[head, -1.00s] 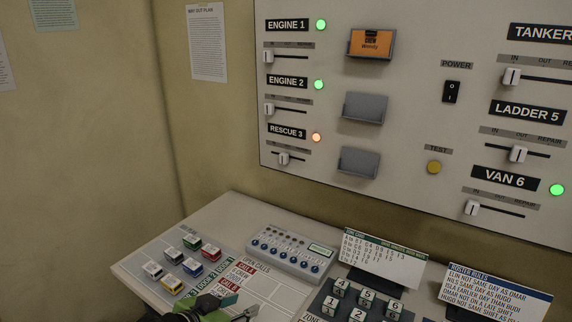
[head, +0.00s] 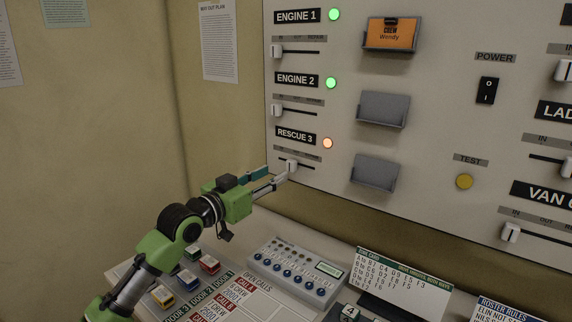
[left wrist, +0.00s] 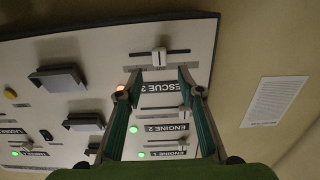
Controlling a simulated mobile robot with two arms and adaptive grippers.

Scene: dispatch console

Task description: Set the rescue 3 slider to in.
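The rescue 3 slider (head: 291,166) is a white knob on a short dark track under the RESCUE 3 label (head: 295,136). Its knob stands around the middle of the track, off both ends. It also shows in the left wrist view (left wrist: 159,57), upside down. The rescue 3 lamp (head: 327,143) glows orange. My left gripper (head: 276,176) is at the panel, with its fingertips just beside and below the knob. In the left wrist view the left gripper (left wrist: 157,74) is open, its fingers apart with the knob ahead between them. Contact cannot be told. My right gripper is not in view.
The engine 2 slider (head: 277,110) and engine 1 slider (head: 277,51) sit above, knobs at left. Grey card holders (head: 375,173) are to the right.

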